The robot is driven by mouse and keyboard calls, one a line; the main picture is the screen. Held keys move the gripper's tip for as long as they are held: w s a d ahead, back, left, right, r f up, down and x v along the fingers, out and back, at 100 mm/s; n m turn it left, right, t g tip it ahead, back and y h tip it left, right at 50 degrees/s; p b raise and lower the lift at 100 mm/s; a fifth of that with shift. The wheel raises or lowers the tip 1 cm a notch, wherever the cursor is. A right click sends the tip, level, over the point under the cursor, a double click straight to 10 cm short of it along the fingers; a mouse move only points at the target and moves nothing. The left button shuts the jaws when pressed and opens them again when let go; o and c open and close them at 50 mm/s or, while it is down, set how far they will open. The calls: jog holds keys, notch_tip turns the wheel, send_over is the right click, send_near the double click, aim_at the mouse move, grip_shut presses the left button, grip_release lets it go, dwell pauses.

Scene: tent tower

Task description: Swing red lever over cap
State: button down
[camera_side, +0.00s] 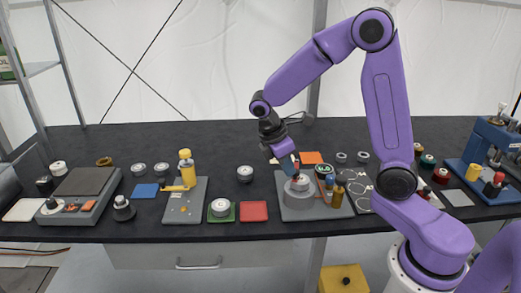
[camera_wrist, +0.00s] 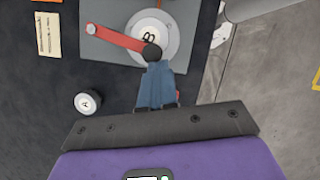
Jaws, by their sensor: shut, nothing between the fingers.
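In the wrist view a red lever (camera_wrist: 118,38) runs from a grey pivot at its left end to a black knob (camera_wrist: 152,53). It lies across the near part of a round pale cap (camera_wrist: 163,30) marked B. The cap sits on a grey plate (camera_wrist: 100,53), which also shows in the side view (camera_side: 318,211). My gripper (camera_wrist: 155,68) is shut and empty, its blue fingers right by the knob; I cannot tell whether they touch it. In the side view my gripper (camera_side: 288,164) reaches down over the round cap (camera_side: 299,185), and the lever is hard to make out there.
A round piece marked A (camera_wrist: 88,103) stands left of my gripper in the wrist view. In the side view, a red pad (camera_side: 254,211) lies left of the plate and a brass-coloured cylinder (camera_side: 337,197) stands at its right. The black table's front edge is close.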

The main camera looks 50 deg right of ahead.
jog(key=shift+s+d+n+t, duration=0.3)
jog(key=shift+s+d+n, duration=0.1)
jog(key=shift+s+n, duration=0.45)
jog(key=shift+w, duration=0.1)
jog(key=w+a+r, duration=0.4)
jog(key=a+r, duration=0.4)
jog(key=r, duration=0.2)
jog(key=s+d+f+m, duration=0.1)
jog(key=s+d+f, duration=0.1)
jog(key=d+f, duration=0.5)
jog(key=shift+s+a+x, duration=0.25)
jog(key=shift+x, duration=1.2)
